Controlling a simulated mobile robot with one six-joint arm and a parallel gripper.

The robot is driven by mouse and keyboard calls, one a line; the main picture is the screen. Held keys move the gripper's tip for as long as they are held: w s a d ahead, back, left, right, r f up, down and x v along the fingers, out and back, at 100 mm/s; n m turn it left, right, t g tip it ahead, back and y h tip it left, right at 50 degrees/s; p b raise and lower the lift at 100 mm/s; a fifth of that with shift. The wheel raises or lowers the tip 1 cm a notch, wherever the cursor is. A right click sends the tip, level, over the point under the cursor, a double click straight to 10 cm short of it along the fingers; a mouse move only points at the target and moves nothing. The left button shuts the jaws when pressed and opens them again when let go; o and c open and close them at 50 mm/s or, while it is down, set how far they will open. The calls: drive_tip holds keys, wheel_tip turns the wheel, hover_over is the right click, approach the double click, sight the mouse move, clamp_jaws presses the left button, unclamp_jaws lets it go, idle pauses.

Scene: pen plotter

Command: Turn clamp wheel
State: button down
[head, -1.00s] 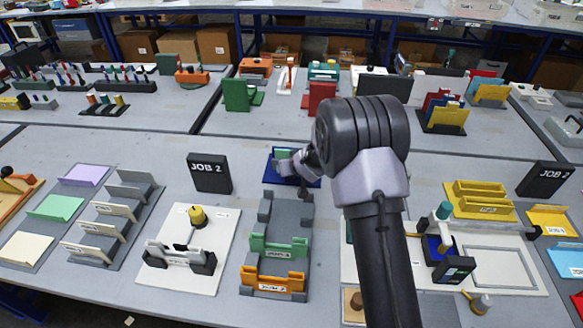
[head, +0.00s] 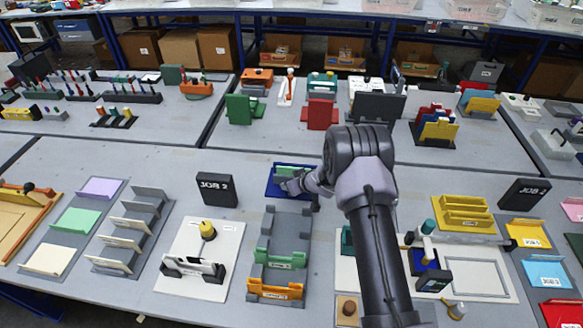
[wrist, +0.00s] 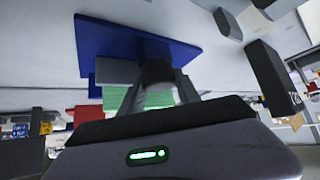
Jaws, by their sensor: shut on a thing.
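A blue fixture base (head: 272,188) stands at the back middle of the near table, with a green block (head: 291,170) on it. The wrist view shows the blue base (wrist: 130,42), a grey block (wrist: 116,70) and the green block (wrist: 112,97). My gripper (head: 287,186) is at this fixture. In the wrist view its fingers (wrist: 158,84) are closed around a dark rounded part (wrist: 158,71), which looks like the clamp wheel. The fingers hide most of this part, so its angle cannot be told.
A grey rack with green and orange holders (head: 283,240) stands just in front of the fixture. A white board with a yellow knob (head: 208,230) lies front left. Bare table (head: 245,170) shows around the fixture.

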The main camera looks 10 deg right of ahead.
drive_tip(key=shift+r+n+g+y+p, duration=0.3)
drive_tip(key=shift+n+y+p, duration=0.4)
drive_tip(key=shift+n+p, duration=0.35)
drive_tip(key=shift+f+n+g+y, duration=0.35)
drive_tip(key=shift+n+g+y, duration=0.2)
drive_tip(key=shift+n, duration=0.3)
drive_tip(key=n+g+y+b, duration=0.1)
drive_tip(key=n+b, duration=0.1)
drive_tip(key=b, duration=0.1)
drive_tip(key=shift+f+n+y, duration=0.15)
drive_tip(key=shift+n+y, duration=0.1)
drive_tip(key=shift+n, duration=0.05)
drive_tip(key=shift+n+g+y+b, duration=0.3)
drive_tip(key=shift+n+g+b, duration=0.3)
drive_tip(key=shift+b, duration=0.3)
drive_tip(key=shift+r+n, duration=0.25)
drive_tip(key=shift+n, duration=0.05)
